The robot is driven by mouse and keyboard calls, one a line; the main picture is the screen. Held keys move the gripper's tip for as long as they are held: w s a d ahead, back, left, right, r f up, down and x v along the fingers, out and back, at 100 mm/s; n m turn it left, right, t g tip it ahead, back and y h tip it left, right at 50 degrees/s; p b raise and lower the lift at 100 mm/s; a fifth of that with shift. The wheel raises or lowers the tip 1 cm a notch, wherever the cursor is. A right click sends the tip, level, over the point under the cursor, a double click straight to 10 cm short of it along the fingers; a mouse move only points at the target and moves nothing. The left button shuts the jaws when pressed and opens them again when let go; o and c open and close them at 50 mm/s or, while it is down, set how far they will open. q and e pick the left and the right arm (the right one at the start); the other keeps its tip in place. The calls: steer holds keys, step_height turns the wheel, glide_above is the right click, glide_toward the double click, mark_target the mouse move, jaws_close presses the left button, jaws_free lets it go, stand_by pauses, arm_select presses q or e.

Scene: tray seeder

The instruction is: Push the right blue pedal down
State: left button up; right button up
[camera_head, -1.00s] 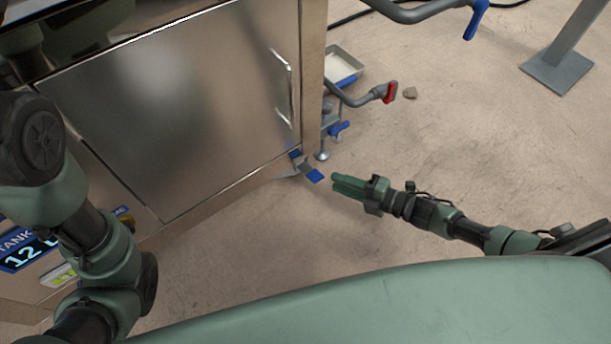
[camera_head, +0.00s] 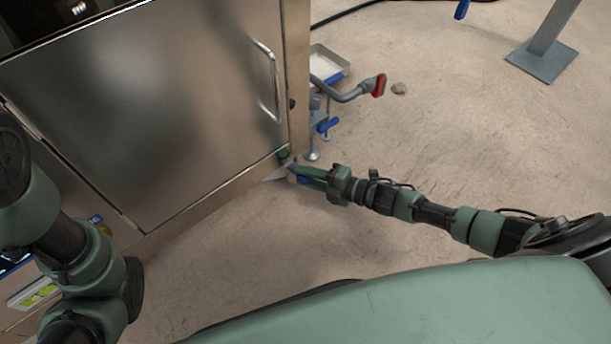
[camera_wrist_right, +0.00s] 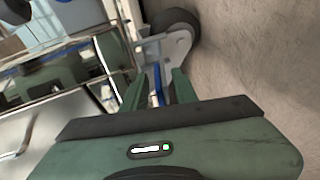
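The blue pedal (camera_head: 305,181) is low at the right front corner of the steel cabinet (camera_head: 150,90), mostly hidden by my right gripper. My right gripper (camera_head: 300,174) is level with the pedal, its green fingers reaching to it. In the right wrist view the fingers of my right gripper (camera_wrist_right: 158,85) are apart, with a narrow blue strip of the pedal (camera_wrist_right: 158,93) showing between them. Whether they touch it I cannot tell. My left arm is at the left edge of the head view; its gripper is out of view.
A caster wheel (camera_wrist_right: 175,24) on a grey bracket is just beyond the fingers. A bent grey pipe with a red handle (camera_head: 379,86) and a shallow tray (camera_head: 345,76) are by the cabinet's right side. A grey post foot (camera_head: 541,62) stands farther back. The floor is otherwise mostly clear.

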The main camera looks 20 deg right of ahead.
jaws_close()
steer(key=shift+w+r, duration=0.15)
steer(key=shift+r, duration=0.05)
stand_by(1.1)
